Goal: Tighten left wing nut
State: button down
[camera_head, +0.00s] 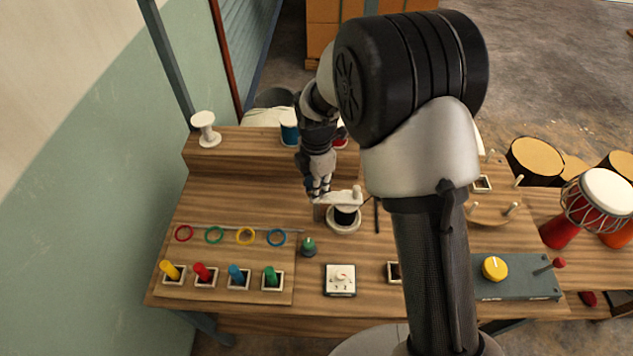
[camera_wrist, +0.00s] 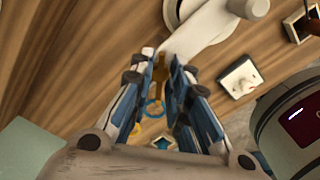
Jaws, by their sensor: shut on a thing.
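A small brass-coloured piece, which looks like the wing nut (camera_wrist: 159,72), sits between my fingers in the wrist view. My gripper (camera_wrist: 161,60) has closed its two blue-and-grey fingers on it from both sides. The piece lies at the end of a white bar (camera_wrist: 196,38), which leads to a round white fixture (camera_wrist: 178,8). In the head view my gripper (camera_head: 319,194) points down at the left end of that fixture (camera_head: 344,224), which has a dark centre. The wing nut is hidden there by my fingers. I cannot tell how tight it is.
Coloured rings (camera_head: 245,235) and coloured pegs in square holders (camera_head: 237,278) are at the left front. A green knob (camera_head: 308,246) and a white dial box (camera_head: 340,280) stand nearer the front edge. A white spool (camera_head: 206,128) is on the back ledge. My arm hides part of the table.

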jog(key=m+p, duration=0.1)
jog(key=m, duration=0.4)
jog(key=shift+m+p, duration=0.3)
jog(key=shift+p, duration=0.1)
jog(key=m+p, duration=0.1)
jog(key=m, duration=0.4)
jog(key=m+p, duration=0.1)
jog(key=m, duration=0.4)
jog(key=shift+m, duration=0.4)
jog(key=m+p, duration=0.1)
jog(key=m, duration=1)
jog(key=shift+m, duration=0.4)
jog(key=m, duration=0.6)
jog(key=shift+p, duration=0.4)
jog(key=m, duration=0.4)
jog(key=shift+m, duration=2.3)
